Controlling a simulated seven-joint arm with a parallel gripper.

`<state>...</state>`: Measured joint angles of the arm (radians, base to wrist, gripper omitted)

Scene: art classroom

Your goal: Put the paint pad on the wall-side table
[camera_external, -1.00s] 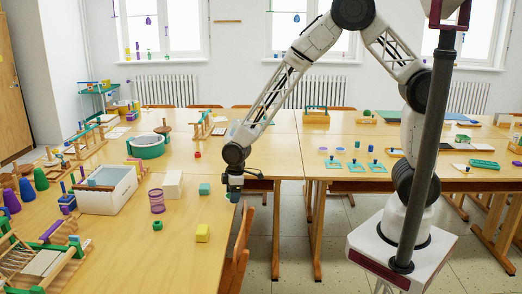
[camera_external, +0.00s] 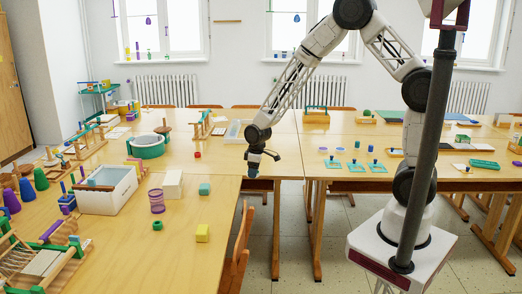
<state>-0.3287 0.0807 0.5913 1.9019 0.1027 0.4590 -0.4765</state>
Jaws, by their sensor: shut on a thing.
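My gripper (camera_external: 254,163) hangs above the gap between the left and right tables, near the far table's front edge. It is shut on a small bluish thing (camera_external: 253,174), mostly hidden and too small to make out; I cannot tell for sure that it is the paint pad. Several flat teal pads with blue knobs (camera_external: 357,167) lie on the right table (camera_external: 335,141), apart from my gripper. A long wooden table (camera_external: 205,158) runs along the left and back. Which table is the wall-side one is not clear from this view.
A teal round tub (camera_external: 146,148), a white bin (camera_external: 106,192), a purple mesh cup (camera_external: 157,201), a white block (camera_external: 173,184), a teal cube (camera_external: 204,189) and a yellow cube (camera_external: 203,233) stand on the left table.

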